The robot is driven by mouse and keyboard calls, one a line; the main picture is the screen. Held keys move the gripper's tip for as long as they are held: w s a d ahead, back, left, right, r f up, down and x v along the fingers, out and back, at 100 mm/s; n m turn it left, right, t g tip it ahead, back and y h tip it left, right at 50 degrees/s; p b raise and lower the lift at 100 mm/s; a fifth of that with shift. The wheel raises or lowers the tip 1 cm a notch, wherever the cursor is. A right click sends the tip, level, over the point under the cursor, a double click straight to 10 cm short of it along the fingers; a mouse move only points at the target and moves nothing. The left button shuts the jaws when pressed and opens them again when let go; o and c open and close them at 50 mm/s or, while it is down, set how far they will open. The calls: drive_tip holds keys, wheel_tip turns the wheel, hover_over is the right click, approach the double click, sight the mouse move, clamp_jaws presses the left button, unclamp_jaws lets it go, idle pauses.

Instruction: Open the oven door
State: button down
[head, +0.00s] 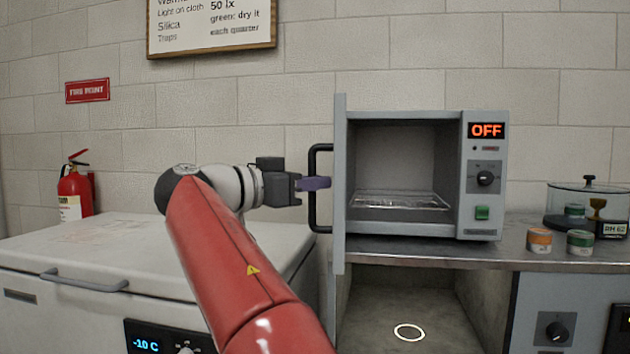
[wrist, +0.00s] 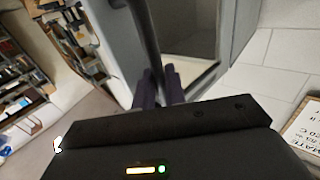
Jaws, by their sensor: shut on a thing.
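The oven (head: 481,218) is a grey box on the metal bench, with a red OFF display, a knob and a green button. Its door (head: 340,190) stands open, swung out at the left side and seen almost edge-on. The chamber (head: 405,150) shows, with a wire rack (head: 402,200) inside. The door's black bar handle (head: 313,222) is upright on the door's left face. My gripper (head: 318,184) is shut on the handle at about mid-height. In the wrist view, the purple fingers (wrist: 160,86) are at the dark handle bar (wrist: 145,38).
A white chest freezer (head: 90,240) stands left, under my arm. An open bay (head: 400,315) lies below the bench top. Small tins (head: 540,241) and a glass desiccator (head: 585,200) stand right of the oven. A fire extinguisher (head: 74,190) is far left.

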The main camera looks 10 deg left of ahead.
drive_tip(key=shift+a, duration=0.1)
idle(0.3)
drive_tip(key=c, duration=1.8)
unclamp_jaws()
drive_tip(key=shift+w, duration=0.15)
drive_tip(key=v, duration=0.7)
drive_tip(key=shift+s+a, duration=0.25)
drive_tip(key=shift+s, duration=0.05)
drive_tip(key=shift+s, duration=0.1)
